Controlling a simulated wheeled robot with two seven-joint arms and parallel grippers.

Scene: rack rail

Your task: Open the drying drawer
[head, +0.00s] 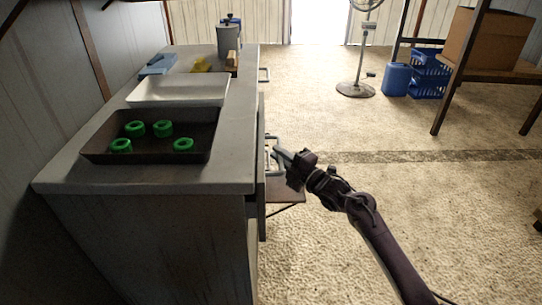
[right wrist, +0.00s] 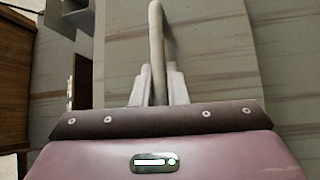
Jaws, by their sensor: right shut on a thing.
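My right gripper (head: 281,155) is beside the right side of the grey cabinet (head: 150,225), at the drawer fronts. In the right wrist view its two fingers (right wrist: 158,88) are shut on a pale bar handle (right wrist: 156,40), one finger on each side of the bar. The handle stands out from a grey-brown streaked front (right wrist: 215,60). In the head view part of this handle (head: 269,141) shows beside the gripper. Whether the drawer behind it stands open is unclear, as its front is seen nearly edge-on. My left gripper is not in view.
On the cabinet top are a dark tray (head: 96,153) with several green rings (head: 135,128), a white tray (head: 180,90) and a grey canister (head: 228,40). Another handle (head: 265,75) is farther back. A brown panel (head: 287,191) juts out below my gripper.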

